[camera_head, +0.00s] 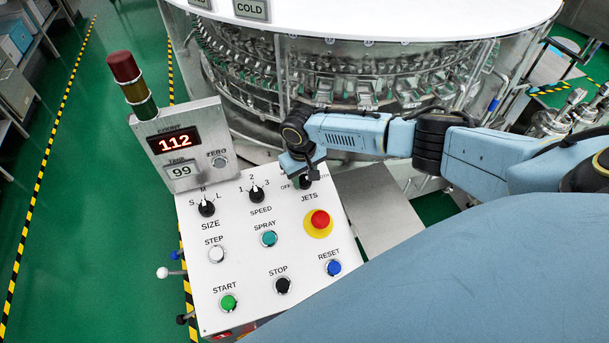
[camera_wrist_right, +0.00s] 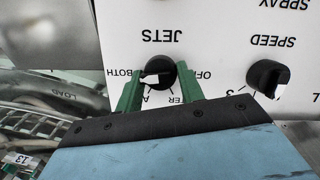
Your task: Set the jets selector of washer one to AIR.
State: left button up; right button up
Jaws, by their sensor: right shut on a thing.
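The jets selector, a round black knob with a white pointer, sits at the upper right of the white control panel (camera_head: 235,255). In the right wrist view the selector (camera_wrist_right: 160,72) stands between the green fingers of my right gripper (camera_wrist_right: 159,80), which is shut on it. Its pointer lies toward the BOTH side there, with OFF on the opposite side. The AIR and WATER labels are partly covered by the gripper. In the head view my right gripper (camera_head: 304,172) hides most of the knob and part of its labels. My left gripper is out of view.
The size knob (camera_head: 206,208) and speed knob (camera_head: 257,194) are left of the jets selector. A red emergency button (camera_head: 320,220) is just below it. Several push buttons lie lower on the panel. The large round washer (camera_head: 350,75) stands behind.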

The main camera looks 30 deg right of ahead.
jog(key=n+p, duration=0.1)
jog(key=n, duration=0.1)
jog(key=n+h+p, duration=0.1)
jog(key=n+p, duration=0.1)
jog(key=n, duration=0.1)
jog(key=shift+s+a+r+n+h, duration=0.1)
jog(key=shift+a+n+h, duration=0.1)
jog(key=shift+n+h, duration=0.1)
jog(key=n+t+p, duration=0.1)
jog(key=n, duration=0.3)
jog(key=shift+n+h+p, duration=0.3)
jog(key=shift+h+p, duration=0.1)
jog(key=o, duration=1)
jog(key=p+v, duration=0.2)
jog(key=v, duration=1.1)
jog(key=shift+s+a, duration=0.1)
jog(key=shift+s, duration=0.05)
